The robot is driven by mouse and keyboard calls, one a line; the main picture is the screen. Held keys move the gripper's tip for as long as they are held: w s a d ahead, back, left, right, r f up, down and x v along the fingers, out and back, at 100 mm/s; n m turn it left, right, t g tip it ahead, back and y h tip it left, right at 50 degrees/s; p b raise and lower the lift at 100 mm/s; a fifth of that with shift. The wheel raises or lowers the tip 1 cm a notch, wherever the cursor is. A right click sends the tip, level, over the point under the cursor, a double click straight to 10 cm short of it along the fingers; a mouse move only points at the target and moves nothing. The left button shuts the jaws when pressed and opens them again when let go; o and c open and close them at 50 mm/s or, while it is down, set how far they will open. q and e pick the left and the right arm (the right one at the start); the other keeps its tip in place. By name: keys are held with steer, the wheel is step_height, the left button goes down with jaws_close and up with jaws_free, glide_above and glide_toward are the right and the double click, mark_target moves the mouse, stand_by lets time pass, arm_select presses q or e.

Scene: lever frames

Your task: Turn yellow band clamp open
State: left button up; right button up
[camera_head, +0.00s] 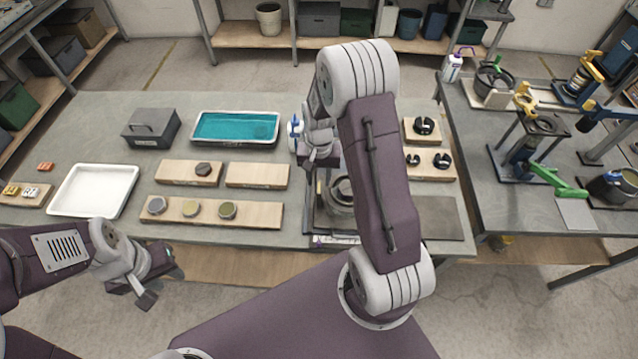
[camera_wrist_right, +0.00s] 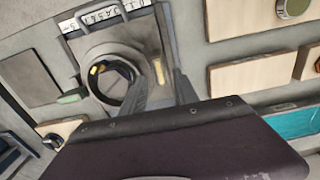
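The central fixture (camera_head: 313,215) stands on the main bench, partly hidden by my right arm in the head view. In the right wrist view it is a grey plate (camera_wrist_right: 150,40) with a round dark ring (camera_wrist_right: 95,90), a small yellow piece (camera_wrist_right: 97,69) on the ring and a pale yellow bar (camera_wrist_right: 158,71) to its right. Which yellow part is the band clamp's handle, I cannot tell. My right gripper (camera_wrist_right: 158,82) is open above the plate, its fingers either side of the bar's near end; contact is unclear. My left gripper (camera_head: 160,284) is open and empty before the bench.
A green-tipped handle (camera_wrist_right: 72,96) juts from the fixture's left side. Wooden boards with round parts (camera_head: 210,213), a white tray (camera_head: 95,190), a teal tray (camera_head: 235,128) and a grey box (camera_head: 151,128) lie left. Lever fixtures, some yellow (camera_head: 526,97), stand on the right bench.

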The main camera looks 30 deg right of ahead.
mark_target(319, 187)
step_height(319, 187, up, 6)
steer(key=shift+f+b, duration=0.1)
steer(key=shift+b, duration=0.2)
steer(key=shift+s, duration=0.1)
